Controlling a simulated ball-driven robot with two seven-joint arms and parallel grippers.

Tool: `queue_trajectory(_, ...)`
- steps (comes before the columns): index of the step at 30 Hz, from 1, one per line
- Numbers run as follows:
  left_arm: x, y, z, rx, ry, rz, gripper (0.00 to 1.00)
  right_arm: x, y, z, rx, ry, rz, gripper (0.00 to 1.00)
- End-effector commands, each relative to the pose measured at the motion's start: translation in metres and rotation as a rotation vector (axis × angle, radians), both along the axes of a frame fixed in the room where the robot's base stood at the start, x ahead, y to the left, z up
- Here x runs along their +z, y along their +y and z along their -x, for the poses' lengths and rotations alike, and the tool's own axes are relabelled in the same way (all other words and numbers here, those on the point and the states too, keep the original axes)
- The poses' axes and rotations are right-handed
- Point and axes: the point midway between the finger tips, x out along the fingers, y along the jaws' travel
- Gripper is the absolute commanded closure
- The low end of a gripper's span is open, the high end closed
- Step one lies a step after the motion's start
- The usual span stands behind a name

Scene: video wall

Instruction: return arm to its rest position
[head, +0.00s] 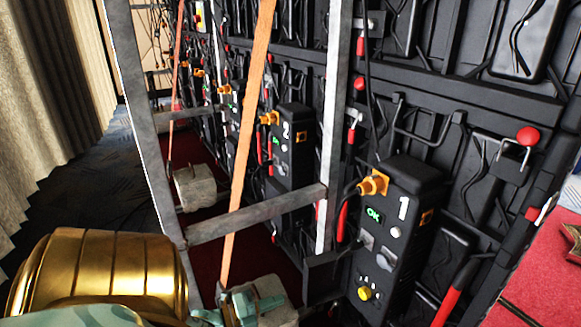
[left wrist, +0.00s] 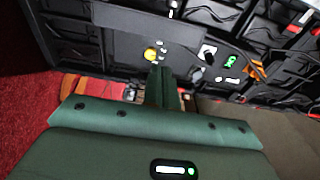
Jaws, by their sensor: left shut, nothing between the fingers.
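My left gripper (head: 240,306) is at the bottom of the head view, left of the black box labelled 1 (head: 400,220) and apart from it. Its green fingers are shut and empty, and they show together in the left wrist view (left wrist: 162,88). The box has an orange plug, a lit green OK display (head: 374,215) and a yellow button (head: 365,293). In the left wrist view, the yellow button (left wrist: 150,54) and the green display (left wrist: 230,61) lie beyond the fingertips. My right gripper is not in view.
A grey metal frame (head: 258,214) and an orange strap (head: 246,140) stand close to my left gripper. A grey block (head: 196,187) sits on the floor behind. Box 2 (head: 291,145) is further along the black wall. Curtains (head: 50,90) hang at left; dark carpet lies open before them.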

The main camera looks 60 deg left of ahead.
Motion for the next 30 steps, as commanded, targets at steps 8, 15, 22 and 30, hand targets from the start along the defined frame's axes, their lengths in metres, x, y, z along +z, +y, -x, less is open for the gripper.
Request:
queue_trajectory(8, 0.000, 0.006, 0.011, 0.000, -0.001, -0.001, 1.00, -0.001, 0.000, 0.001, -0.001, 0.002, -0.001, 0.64)
queue_trajectory(15, -0.012, 0.008, 0.012, 0.013, 0.067, 0.063, 1.00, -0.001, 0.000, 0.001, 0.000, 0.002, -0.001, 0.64)
queue_trajectory(22, -0.078, 0.000, 0.000, 0.180, 0.463, 0.230, 1.00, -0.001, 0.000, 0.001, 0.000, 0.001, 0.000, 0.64)
queue_trajectory(30, -0.135, -0.070, 0.067, 0.562, 0.916, 0.408, 1.00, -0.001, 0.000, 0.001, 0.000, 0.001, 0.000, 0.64)
